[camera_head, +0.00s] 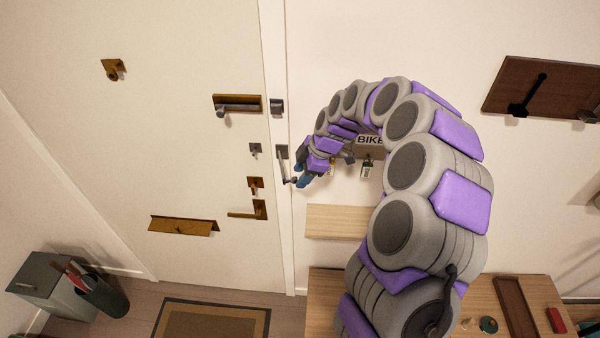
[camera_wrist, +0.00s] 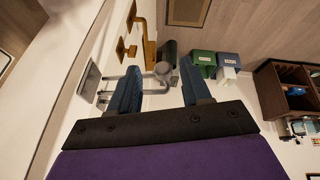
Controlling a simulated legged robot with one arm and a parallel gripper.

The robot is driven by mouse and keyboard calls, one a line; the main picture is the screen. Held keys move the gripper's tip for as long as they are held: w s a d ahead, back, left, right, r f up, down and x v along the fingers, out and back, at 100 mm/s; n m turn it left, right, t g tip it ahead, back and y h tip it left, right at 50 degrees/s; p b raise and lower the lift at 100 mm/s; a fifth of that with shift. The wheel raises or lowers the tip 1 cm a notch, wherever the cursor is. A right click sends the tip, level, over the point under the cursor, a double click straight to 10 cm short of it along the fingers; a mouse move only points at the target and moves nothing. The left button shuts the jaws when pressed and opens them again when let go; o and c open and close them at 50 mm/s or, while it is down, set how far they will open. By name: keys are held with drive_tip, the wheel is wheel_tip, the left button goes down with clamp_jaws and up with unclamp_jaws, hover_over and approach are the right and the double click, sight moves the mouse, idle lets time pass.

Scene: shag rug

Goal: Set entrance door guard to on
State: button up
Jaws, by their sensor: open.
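The entrance door (camera_head: 180,120) looks closed. The door guard (camera_head: 283,165) is a grey metal swing bar on a plate on the frame, just right of the door edge. A small grey catch (camera_head: 255,149) sits on the door beside it. In the wrist view the guard's bar (camera_wrist: 155,90) stands out from its plate (camera_wrist: 89,80), with its rounded end between my fingers. My gripper (camera_head: 302,179) is open at the bar's outer end, and its blue fingers (camera_wrist: 158,82) lie either side of that end. Whether they touch it is unclear.
On the door are a brass-plated handle (camera_head: 237,105), a lower lever (camera_head: 260,210) and a mail slot (camera_head: 183,226). A wooden shelf (camera_head: 338,222) and a hook board marked BIKE (camera_head: 370,141) are right of the guard. A doormat (camera_head: 213,318) lies below.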

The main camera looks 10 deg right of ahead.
drive_tip(key=shift+a+f, duration=0.45)
drive_tip(key=shift+a, duration=0.4)
drive_tip(key=c, duration=0.3)
drive_tip(key=shift+d, duration=0.35)
drive_tip(key=c, duration=0.4)
clamp_jaws()
drive_tip(key=shift+r, duration=0.1)
